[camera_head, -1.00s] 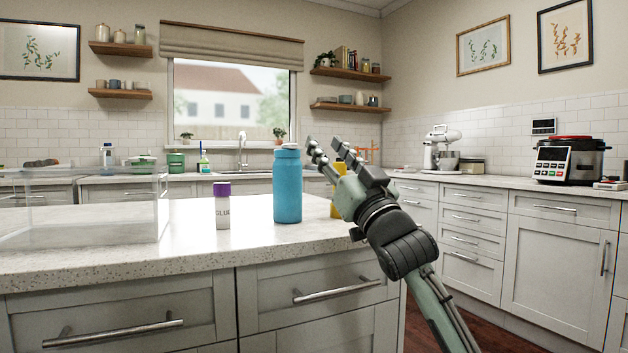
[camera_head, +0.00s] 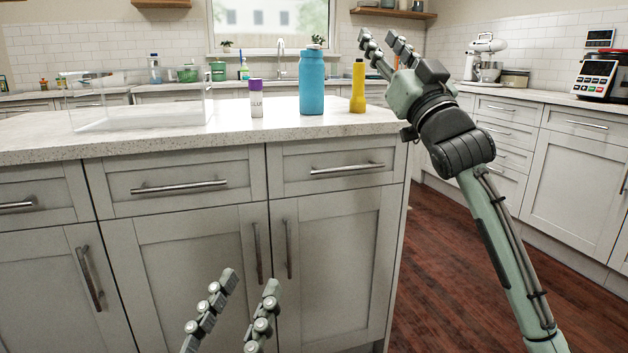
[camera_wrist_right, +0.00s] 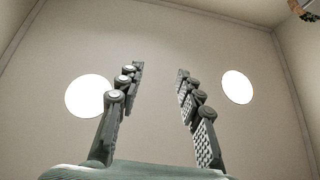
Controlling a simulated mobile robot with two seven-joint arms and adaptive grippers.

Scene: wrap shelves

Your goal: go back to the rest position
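My right gripper (camera_head: 389,47) is raised in the head view, to the right of the island's objects and above the counter's right end. It is open and empty. In the right wrist view its fingers (camera_wrist_right: 158,85) stand apart with only ceiling and lights behind them. My left gripper (camera_head: 250,278) shows at the bottom of the head view, in front of the cabinet doors and below the counter. Its fingers are apart with nothing between them. Its base is cut off by the frame edge.
The island counter (camera_head: 215,139) carries a clear bin (camera_head: 140,117), a purple-capped glue stick (camera_head: 256,100), a blue bottle (camera_head: 312,82) and a yellow bottle (camera_head: 358,88). Dark wooden floor (camera_head: 450,270) lies open to the island's right.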

